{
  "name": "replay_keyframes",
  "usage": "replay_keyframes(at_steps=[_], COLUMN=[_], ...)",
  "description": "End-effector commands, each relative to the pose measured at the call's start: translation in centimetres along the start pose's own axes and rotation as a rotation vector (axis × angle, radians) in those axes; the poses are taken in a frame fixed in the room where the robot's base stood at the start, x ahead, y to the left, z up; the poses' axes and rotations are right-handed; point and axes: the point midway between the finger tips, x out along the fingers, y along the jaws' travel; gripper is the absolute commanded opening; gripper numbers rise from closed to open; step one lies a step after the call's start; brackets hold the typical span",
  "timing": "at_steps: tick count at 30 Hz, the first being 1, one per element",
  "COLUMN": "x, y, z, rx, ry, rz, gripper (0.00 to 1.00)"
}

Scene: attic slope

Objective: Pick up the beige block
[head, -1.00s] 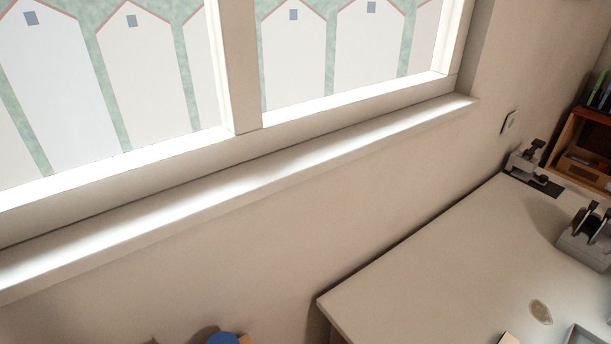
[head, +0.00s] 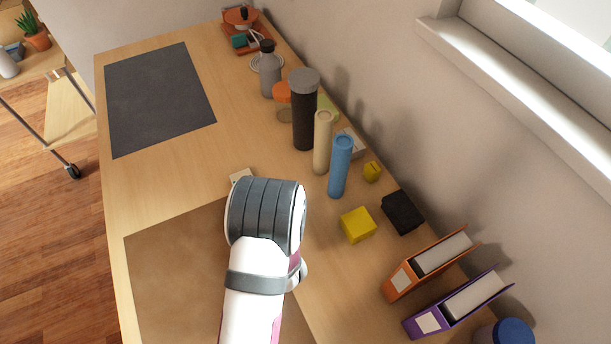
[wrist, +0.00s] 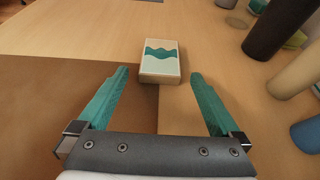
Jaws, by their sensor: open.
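The beige block (wrist: 161,71) lies flat on the wooden desk in the wrist view, its top carrying a pale label with teal wavy shapes. It is at the edge of a brown mat. In the head view only a corner of the block (head: 240,176) shows beyond my arm, which hides the rest. My gripper (wrist: 159,73) is open, with its two teal fingers spread. The block appears ahead, between the fingertips in the picture and seemingly beyond them; no contact shows. The fingers are hidden in the head view.
The brown mat (head: 170,270) lies beneath my arm. A beige cylinder (head: 322,145), blue cylinder (head: 340,168), dark cylinder (head: 304,115) and yellow cube (head: 358,225) stand to the right. A dark mat (head: 158,98) lies farther back; the desk between the mats is mostly clear.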

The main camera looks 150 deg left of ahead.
Motion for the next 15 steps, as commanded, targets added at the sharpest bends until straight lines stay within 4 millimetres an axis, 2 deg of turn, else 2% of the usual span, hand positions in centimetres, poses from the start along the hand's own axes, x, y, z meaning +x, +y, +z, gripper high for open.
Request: replay_keyframes(at_steps=[4, 11, 15], x=[2.4, 2.8, 2.8], y=[0.0, -0.1, -0.1], z=[0.0, 0.1, 0.1], rx=[-0.001, 0.001, 0.001], ry=[0.001, 0.001, 0.001], rz=[0.002, -0.001, -0.001], gripper=[1.0, 1.0, 0.78])
